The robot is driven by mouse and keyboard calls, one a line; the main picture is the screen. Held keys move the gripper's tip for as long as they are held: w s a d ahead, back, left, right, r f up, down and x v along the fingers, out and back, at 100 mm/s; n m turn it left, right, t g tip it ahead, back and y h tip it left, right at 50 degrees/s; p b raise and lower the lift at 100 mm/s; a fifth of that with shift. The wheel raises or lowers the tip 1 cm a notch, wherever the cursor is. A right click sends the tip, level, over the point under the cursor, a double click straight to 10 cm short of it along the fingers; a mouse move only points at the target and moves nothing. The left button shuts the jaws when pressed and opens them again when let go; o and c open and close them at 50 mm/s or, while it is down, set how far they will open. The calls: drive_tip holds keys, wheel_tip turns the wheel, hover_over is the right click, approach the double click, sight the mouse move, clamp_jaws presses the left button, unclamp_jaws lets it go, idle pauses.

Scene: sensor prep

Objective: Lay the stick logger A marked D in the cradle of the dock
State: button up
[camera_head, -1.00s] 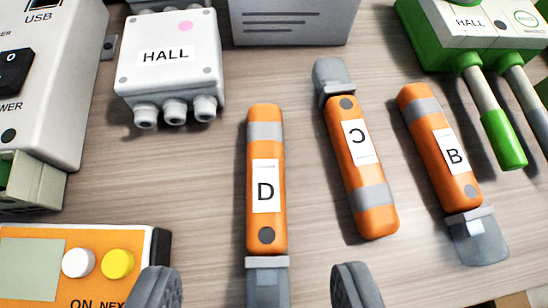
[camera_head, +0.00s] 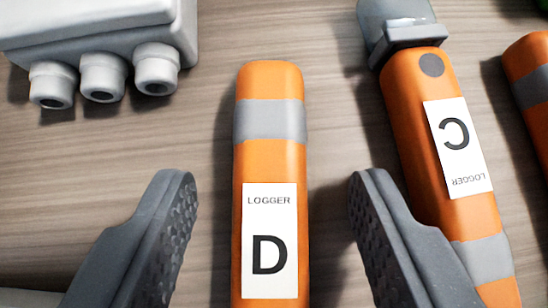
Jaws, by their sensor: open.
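The stick logger marked D (camera_head: 270,165) is an orange stick with a grey band and a white label. It lies on the wooden table, pointing away from me, and its near end is cut off by the bottom edge of the picture. My gripper (camera_head: 268,195) is open, with one finger to the left of logger D and one to the right. Gaps show between logger D and both fingers. The dock is not recognisable in the view now.
The logger marked C (camera_head: 455,215) lies just right of logger D, and my right finger overlaps its near part in the picture. Another orange stick (camera_head: 530,70) is cut off at the right edge. A grey box with several cable glands (camera_head: 105,35) stands at the upper left.

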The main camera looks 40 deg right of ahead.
drive_tip(key=shift+c, duration=0.4)
clamp_jaws()
